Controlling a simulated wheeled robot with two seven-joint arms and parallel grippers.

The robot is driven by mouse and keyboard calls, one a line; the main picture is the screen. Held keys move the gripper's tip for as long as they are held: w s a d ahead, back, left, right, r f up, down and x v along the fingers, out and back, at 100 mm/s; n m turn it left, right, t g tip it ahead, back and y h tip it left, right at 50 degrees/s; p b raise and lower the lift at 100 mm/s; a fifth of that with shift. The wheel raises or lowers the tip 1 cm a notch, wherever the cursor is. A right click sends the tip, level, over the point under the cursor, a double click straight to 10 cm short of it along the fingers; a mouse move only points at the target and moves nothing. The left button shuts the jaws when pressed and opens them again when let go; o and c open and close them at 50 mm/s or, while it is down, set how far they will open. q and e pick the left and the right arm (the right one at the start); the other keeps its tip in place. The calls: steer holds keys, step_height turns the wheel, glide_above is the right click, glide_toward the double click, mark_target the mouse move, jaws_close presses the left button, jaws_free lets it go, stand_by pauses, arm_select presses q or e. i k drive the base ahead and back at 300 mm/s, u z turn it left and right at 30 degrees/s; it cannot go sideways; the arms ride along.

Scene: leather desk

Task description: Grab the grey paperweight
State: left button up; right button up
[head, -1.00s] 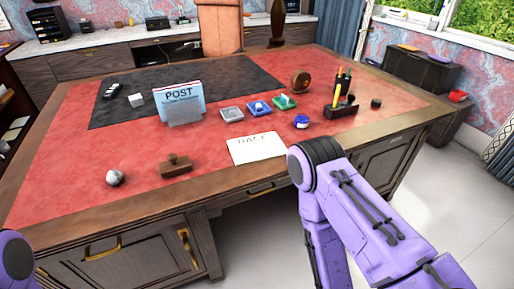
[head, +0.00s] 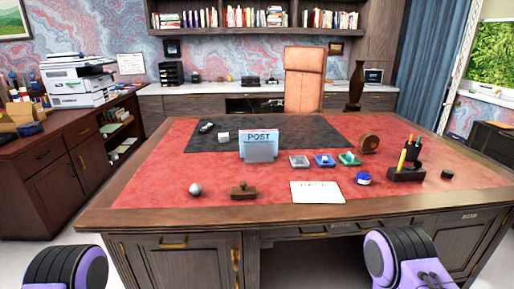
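A small round grey-white object (head: 195,189), which looks like the grey paperweight, sits on the red leather top near the desk's front left edge. A brown wooden stamp (head: 243,190) stands just to its right, apart from it. Purple and black parts of my two arms show at the bottom left and bottom right, in front of the desk. Neither gripper is in view, and nothing of mine touches the paperweight.
The desk (head: 150,210) has a raised post holder (head: 258,146), a white paper sheet (head: 317,192), several coloured ink pads, a blue round item (head: 363,178) and a pen holder (head: 405,174). The leather left of the paperweight is clear. A printer (head: 77,80) stands on the left cabinet.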

mark_target(195, 188)
steer(key=u, duration=2)
steer(key=i, duration=3.95)
steer(key=z, duration=4.05)
